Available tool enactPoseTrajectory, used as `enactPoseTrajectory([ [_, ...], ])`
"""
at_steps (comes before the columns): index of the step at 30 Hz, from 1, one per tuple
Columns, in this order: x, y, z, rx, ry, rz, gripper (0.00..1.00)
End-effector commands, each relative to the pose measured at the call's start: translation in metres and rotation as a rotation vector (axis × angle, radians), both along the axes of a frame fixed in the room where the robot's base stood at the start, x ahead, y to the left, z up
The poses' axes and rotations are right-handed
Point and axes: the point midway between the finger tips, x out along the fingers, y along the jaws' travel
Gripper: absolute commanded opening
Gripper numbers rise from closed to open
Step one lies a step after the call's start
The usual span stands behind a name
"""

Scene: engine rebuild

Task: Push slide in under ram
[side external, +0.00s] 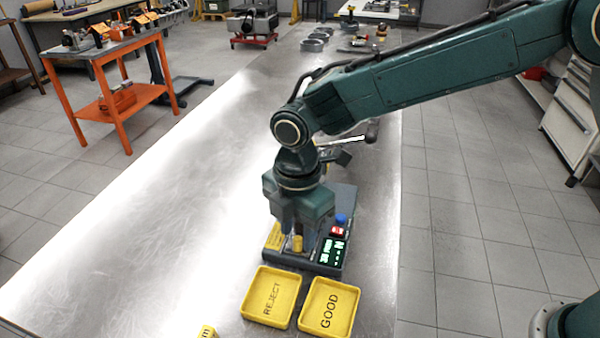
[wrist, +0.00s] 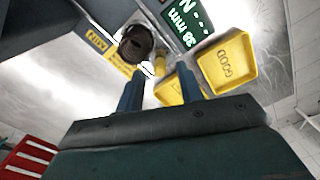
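The press-like tester (side external: 325,262) stands on the metal bench, with a lit green display (side external: 337,250) and red and blue buttons on its right side. The wrist view shows the display (wrist: 187,22) reading 38 mm. A dark round part (wrist: 137,46), perhaps the ram, shows there beside a yellow labelled plate (wrist: 102,48). A small yellow post (side external: 297,243), perhaps the slide's knob, stands at the tester's front and also shows in the wrist view (wrist: 160,65). My gripper (side external: 298,232) is over the tester. Its two blue fingers (wrist: 158,82) are apart, with the post just beyond their tips.
Yellow REJECT (side external: 270,296) and GOOD (side external: 329,307) trays lie in front of the tester and look empty. Another small yellow item (side external: 207,332) is at the bottom edge. The bench (side external: 180,220) is clear to the left. A lever with a dark grip (side external: 372,131) shows behind my gripper.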

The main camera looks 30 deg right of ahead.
Motion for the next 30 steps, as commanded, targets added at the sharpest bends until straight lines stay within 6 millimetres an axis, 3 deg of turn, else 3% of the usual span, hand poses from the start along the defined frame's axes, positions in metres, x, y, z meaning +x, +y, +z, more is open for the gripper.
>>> enactPoseTrajectory([
  [6,0.0,0.0,-0.016,-0.002,0.002,0.0,0.37],
  [17,0.0,0.0,-0.019,0.0,0.0,0.0,0.37],
  [23,0.0,0.0,-0.019,0.0,0.0,0.0,0.0],
  [30,0.001,-0.002,-0.019,0.0,0.0,-0.001,0.0],
])
